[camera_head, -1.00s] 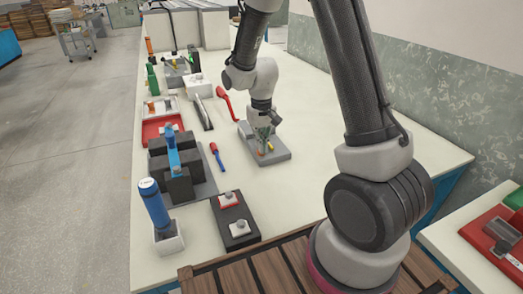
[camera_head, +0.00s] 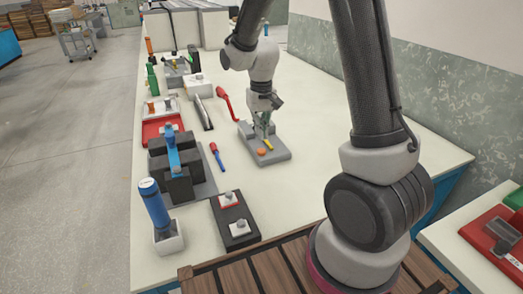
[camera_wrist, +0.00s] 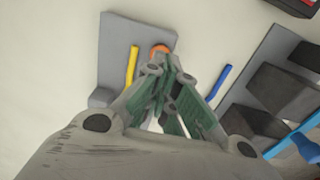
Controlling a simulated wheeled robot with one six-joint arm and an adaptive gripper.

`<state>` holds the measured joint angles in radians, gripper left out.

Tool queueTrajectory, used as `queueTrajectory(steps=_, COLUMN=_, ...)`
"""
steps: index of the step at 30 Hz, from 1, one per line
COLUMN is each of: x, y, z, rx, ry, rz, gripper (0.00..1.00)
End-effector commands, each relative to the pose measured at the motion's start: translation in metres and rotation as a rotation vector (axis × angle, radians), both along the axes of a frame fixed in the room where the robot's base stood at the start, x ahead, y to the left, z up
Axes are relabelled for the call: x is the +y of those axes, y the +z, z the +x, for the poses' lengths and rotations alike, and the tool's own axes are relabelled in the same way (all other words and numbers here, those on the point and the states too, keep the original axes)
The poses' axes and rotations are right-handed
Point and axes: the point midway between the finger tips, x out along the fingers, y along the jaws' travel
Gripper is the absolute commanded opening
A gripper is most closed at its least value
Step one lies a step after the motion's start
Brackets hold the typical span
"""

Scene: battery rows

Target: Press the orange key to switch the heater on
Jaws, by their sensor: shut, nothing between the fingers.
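The orange key (camera_head: 261,151) is a small round button on the near end of a grey base plate (camera_head: 280,157). It shows in the wrist view (camera_wrist: 160,48) just beyond my fingertips, partly hidden by them. A yellow bar (camera_head: 268,144) lies beside it on the plate and also shows in the wrist view (camera_wrist: 132,65). My gripper (camera_head: 264,136) is shut and empty, pointing down over the plate behind the key in the head view. In the wrist view its green-padded fingers (camera_wrist: 170,72) are together. I cannot tell whether the fingertips touch the plate.
A red and blue tool (camera_head: 217,155) lies left of the plate. The table right of the plate is clear.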

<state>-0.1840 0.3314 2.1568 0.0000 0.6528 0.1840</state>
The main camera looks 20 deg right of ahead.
Motion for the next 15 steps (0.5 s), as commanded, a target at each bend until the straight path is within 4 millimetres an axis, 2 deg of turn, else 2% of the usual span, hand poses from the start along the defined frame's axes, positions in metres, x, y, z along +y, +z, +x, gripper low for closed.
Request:
queueTrajectory(steps=9, x=0.002, y=0.0, z=0.0, rx=0.0, ry=0.001, rz=0.0, gripper=0.0)
queueTrajectory(steps=15, x=0.026, y=0.0, z=0.0, rx=0.001, ry=0.004, rz=0.0, gripper=0.0)
